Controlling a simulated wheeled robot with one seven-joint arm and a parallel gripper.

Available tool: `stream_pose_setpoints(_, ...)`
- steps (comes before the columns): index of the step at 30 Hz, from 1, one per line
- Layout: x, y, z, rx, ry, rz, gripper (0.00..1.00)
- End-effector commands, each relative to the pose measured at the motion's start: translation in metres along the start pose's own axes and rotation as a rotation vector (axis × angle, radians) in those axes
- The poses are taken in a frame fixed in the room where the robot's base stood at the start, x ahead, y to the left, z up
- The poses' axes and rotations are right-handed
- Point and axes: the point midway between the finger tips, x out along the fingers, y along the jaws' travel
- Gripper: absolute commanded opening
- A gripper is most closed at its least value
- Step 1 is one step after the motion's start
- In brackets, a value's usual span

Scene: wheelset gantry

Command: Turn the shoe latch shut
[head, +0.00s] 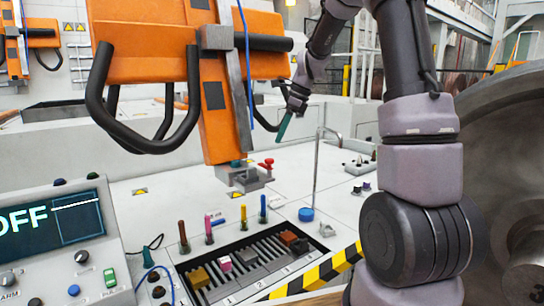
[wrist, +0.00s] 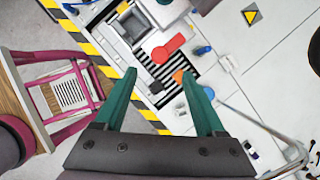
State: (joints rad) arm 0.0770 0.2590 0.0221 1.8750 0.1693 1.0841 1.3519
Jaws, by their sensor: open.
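A red lever (head: 266,163), which looks like the shoe latch, sits on a small grey block (head: 250,181) at the lower end of an orange beam (head: 212,110). In the wrist view the red lever (wrist: 168,48) lies beyond my fingertips, pointing up and to the right over a striped rack. I cannot tell how far it is turned. My gripper (wrist: 158,74) is open, its two teal fingers spread with nothing between them. In the head view my gripper (head: 284,127) hangs above and behind the lever, apart from it; only one finger shows clearly.
A slotted rack (head: 265,285) with coloured blocks stands in front, with several upright coloured pegs behind it. A console (head: 50,240) reading OFF is at left. A thin bent metal pole (head: 316,170) rises right of the lever. A large grey wheel (head: 510,170) fills the right.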

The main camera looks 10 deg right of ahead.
Motion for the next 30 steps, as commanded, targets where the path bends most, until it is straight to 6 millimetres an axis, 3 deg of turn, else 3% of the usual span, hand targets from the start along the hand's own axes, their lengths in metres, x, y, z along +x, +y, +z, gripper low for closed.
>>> stream_pose_setpoints(6,0.044,0.001,-0.001,-0.001,0.002,0.004,0.72)
stream_pose_setpoints(12,0.073,0.001,-0.001,-0.001,0.001,0.002,0.72)
stream_pose_setpoints(17,0.084,0.001,0.000,-0.002,0.000,0.001,0.72)
stream_pose_setpoints(25,0.085,0.001,0.000,-0.002,0.000,0.000,0.72)
stream_pose_setpoints(26,0.085,0.001,0.000,-0.002,0.000,0.000,0.68)
stream_pose_setpoints(30,0.085,0.000,0.000,-0.002,0.000,0.000,0.15)
